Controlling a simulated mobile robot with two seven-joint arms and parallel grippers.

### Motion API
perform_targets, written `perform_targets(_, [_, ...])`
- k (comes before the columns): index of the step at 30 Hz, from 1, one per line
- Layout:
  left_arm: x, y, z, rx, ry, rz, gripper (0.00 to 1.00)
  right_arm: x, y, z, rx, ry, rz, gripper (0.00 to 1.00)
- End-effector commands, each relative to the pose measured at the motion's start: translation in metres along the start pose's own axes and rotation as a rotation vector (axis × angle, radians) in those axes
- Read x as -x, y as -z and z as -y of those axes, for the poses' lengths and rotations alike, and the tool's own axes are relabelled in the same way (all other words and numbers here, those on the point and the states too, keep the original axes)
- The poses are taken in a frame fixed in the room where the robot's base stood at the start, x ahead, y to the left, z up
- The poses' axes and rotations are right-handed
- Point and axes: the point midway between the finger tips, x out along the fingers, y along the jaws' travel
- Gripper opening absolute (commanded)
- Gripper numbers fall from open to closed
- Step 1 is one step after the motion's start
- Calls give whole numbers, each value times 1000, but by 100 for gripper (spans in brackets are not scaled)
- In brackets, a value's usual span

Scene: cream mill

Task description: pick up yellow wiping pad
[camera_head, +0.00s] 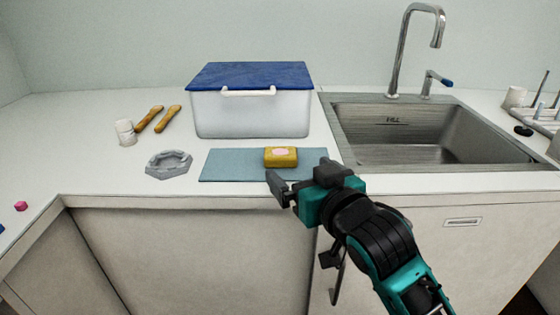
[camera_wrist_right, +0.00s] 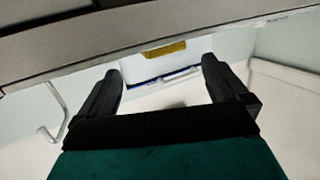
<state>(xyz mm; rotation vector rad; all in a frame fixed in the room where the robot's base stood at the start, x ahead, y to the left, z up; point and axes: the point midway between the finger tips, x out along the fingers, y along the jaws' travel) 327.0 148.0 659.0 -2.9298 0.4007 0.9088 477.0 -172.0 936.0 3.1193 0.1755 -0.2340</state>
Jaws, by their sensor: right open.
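My left gripper is in neither view.
A white bin with a blue lid (camera_head: 250,112) stands behind the mat. A grey ashtray-like dish (camera_head: 169,164), a white cup (camera_head: 125,132) and two wooden-handled tools (camera_head: 158,119) are to the left. A steel sink (camera_head: 410,132) with a faucet (camera_head: 405,50) is to the right.

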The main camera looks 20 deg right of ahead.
Motion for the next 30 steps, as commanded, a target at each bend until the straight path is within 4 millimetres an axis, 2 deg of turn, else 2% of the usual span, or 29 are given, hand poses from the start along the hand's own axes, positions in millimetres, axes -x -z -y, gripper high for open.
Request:
perform_targets(3, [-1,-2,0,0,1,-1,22,-13,0,0,-1,0,0,100])
perform_targets(10, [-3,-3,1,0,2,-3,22,-27,1,1,-1,0,-1,100])
perform_targets(19, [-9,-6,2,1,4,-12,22,-65,4,2,0,-1,1,100])
perform_targets(28, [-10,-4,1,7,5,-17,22,-70,5,2,0,-1,1,100])
perform_targets(30, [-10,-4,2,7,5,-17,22,-70,5,2,0,-1,1,95])
